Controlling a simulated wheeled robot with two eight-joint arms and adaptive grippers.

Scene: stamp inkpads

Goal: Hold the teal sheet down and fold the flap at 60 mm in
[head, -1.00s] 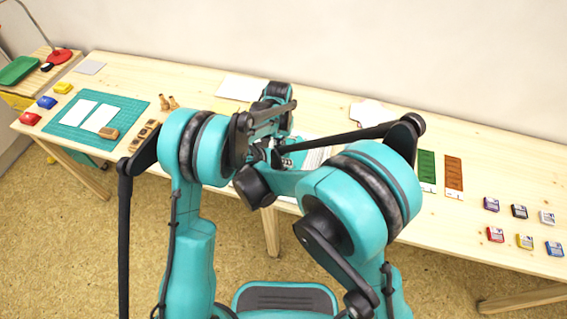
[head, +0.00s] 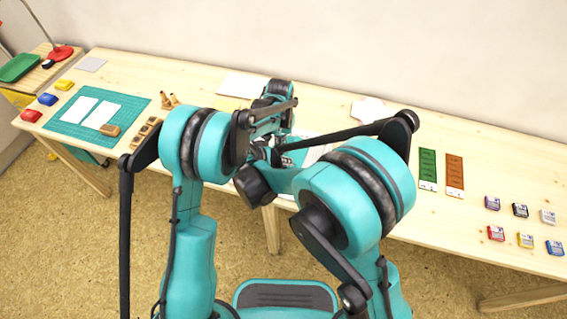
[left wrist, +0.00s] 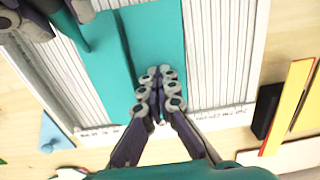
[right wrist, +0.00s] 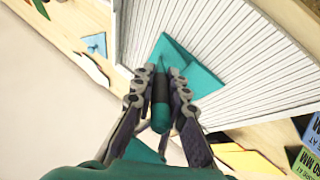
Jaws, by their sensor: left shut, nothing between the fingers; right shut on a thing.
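The teal sheet (left wrist: 155,45) lies on a white ruled board (left wrist: 215,60) in the left wrist view. A darker lengthwise line divides it; I cannot tell whether this is a crease or a folded edge. My left gripper (left wrist: 158,84) is shut and empty, its fingertips over the sheet's near part, seemingly touching it. My right gripper (right wrist: 160,82) is shut on a teal and dark rod-like tool (right wrist: 160,115). The tool's end points at the teal sheet (right wrist: 200,75) on the board. In the head view my arms hide both grippers and most of the sheet.
A green cutting mat (head: 70,122) with white cards lies at the left of the table. Green (head: 428,168) and brown (head: 454,174) strips and several inkpads (head: 520,211) lie at the right.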

